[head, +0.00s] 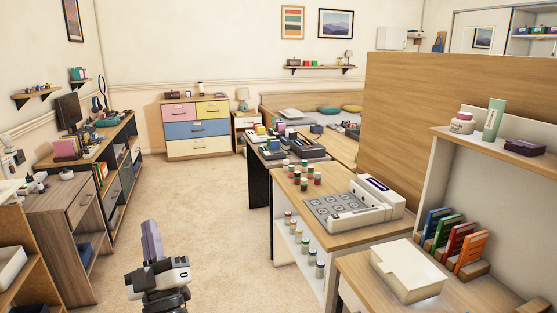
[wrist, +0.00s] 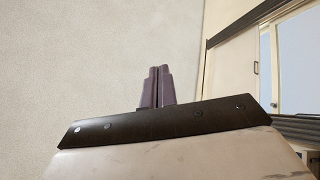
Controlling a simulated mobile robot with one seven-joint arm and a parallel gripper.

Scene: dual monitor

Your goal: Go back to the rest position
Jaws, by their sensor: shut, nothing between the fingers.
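My gripper (head: 151,240) stands up at the lower middle-left of the head view, over the open carpet. Its purple-grey fingers point upward and are together, with nothing between them. In the wrist view the shut fingers (wrist: 157,86) rise above the dark edge of the gripper body, against a plain pale wall. My gripper is apart from all the furniture and touches nothing.
A wooden table (head: 340,240) with a white device (head: 368,202) and small bottles stands to the right. A wooden cabinet (head: 75,205) is at the left. A colourful dresser (head: 197,130) stands at the back. The carpet (head: 195,205) between them is clear.

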